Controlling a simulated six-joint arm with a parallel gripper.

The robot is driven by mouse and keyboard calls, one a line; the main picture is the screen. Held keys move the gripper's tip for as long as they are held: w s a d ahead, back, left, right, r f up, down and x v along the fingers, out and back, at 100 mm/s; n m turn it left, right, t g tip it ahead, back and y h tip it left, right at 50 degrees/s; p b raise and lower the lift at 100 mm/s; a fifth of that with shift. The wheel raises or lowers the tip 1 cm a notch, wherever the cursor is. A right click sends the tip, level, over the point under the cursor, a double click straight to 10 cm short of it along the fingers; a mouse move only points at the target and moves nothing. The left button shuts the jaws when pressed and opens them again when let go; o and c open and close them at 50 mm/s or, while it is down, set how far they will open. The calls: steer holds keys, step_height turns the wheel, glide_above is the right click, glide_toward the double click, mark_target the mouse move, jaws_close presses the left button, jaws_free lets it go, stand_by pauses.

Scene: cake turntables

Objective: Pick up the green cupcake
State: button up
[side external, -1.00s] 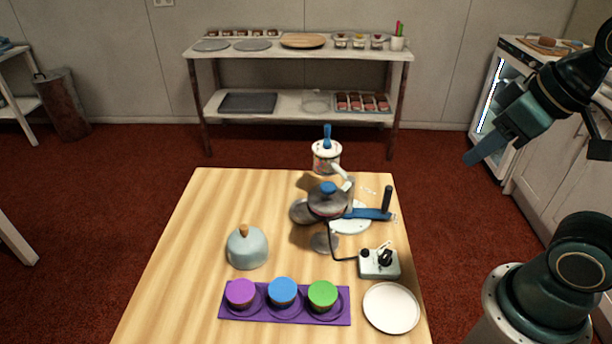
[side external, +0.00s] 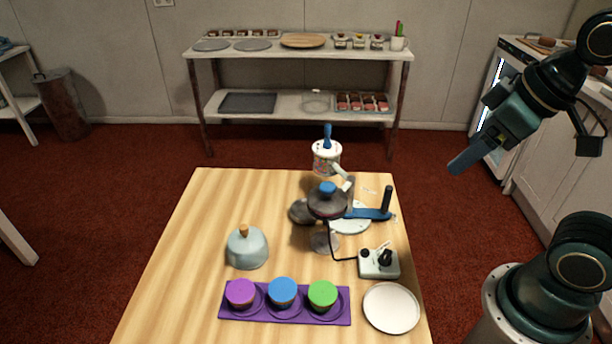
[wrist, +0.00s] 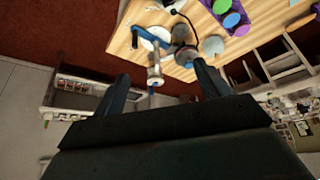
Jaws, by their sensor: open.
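The green cupcake (side external: 322,294) sits upright at the right end of a purple tray (side external: 250,315). A blue cupcake (side external: 283,291) is in the middle and a purple cupcake (side external: 241,291) at the left. In the wrist view the green cupcake (wrist: 220,5) shows at the top edge, with the blue cupcake (wrist: 231,19) beside it. My gripper (side external: 464,163) is raised to the right of the table, well away from the cupcakes. In the wrist view its two fingers (wrist: 163,83) are apart with nothing held between them.
A white plate (side external: 391,308) lies right of the tray. Behind are a control box (side external: 379,264) with a lever, a turntable device with a blue-knobbed lid (side external: 328,202), a white canister (side external: 326,158) and a grey dome (side external: 246,250). The table's left side is clear.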

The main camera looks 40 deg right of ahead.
steer(key=w+a+f+n+g+y, duration=0.1)
steer(key=w+a+f+n+g, duration=0.1)
steer(key=w+a+f+n, duration=0.2)
steer(key=w+a+f+n+g+y, duration=0.2)
steer(key=w+a+f+n, duration=0.3)
steer(key=a+f+n, duration=0.5)
steer(key=shift+w+a+f+n+g, duration=0.3)
steer(key=shift+a+f+g, duration=0.1)
steer(key=shift+a+f, duration=0.45)
glide_above(324, 292)
steer(key=d, duration=0.2)
steer(key=shift+s+a+f, duration=0.1)
steer(key=shift+s+f, duration=0.1)
steer(key=shift+f, duration=1.65)
steer(key=shift+s+f, duration=0.15)
steer(key=shift+f, duration=1.7)
steer(key=shift+a+f, duration=0.15)
steer(key=shift+f, duration=0.25)
steer(key=shift+w+f, duration=0.1)
steer(key=shift+x, duration=2.5)
steer(key=shift+c, duration=0.2)
